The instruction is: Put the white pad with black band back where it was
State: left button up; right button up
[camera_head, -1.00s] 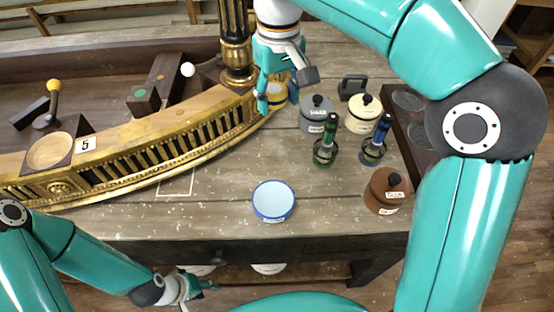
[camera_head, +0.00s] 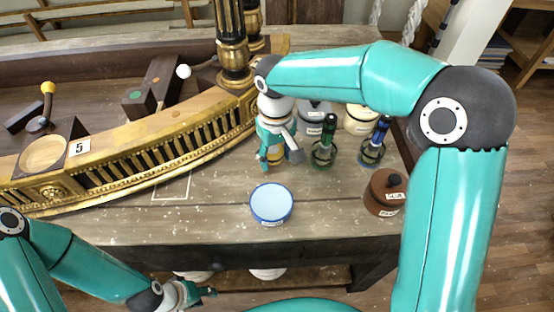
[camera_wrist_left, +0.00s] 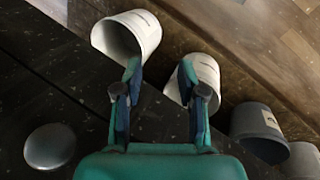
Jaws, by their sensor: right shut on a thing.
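My right gripper (camera_head: 277,154) is above the table beside the gilt console's curved front. It is shut on a small yellowish thing (camera_head: 275,153), mostly hidden by the fingers. I cannot tell whether this is the white pad with black band, and I see no other clear match for that pad. A white square outline (camera_head: 172,187) is marked on the bare table, to the left of the gripper. My left gripper (camera_head: 206,292) is low at the table's front edge. In the left wrist view it (camera_wrist_left: 160,95) is open and empty, with white cups beyond its fingers.
Green (camera_head: 323,150) and blue (camera_head: 374,150) bottles in wire holders, a grey pot (camera_head: 313,116), a cream pot (camera_head: 359,121) and a brown pot (camera_head: 384,193) stand to the right. The gilt console (camera_head: 150,150) fills the left.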

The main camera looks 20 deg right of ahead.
aim_at(276, 154)
jog(key=shift+f, duration=1.05)
jog(key=shift+f, duration=0.15)
jog(key=o, duration=1.2)
jog(key=shift+o, duration=0.2)
notch_tip(276, 154, up, 12)
jog(key=shift+r, duration=0.2)
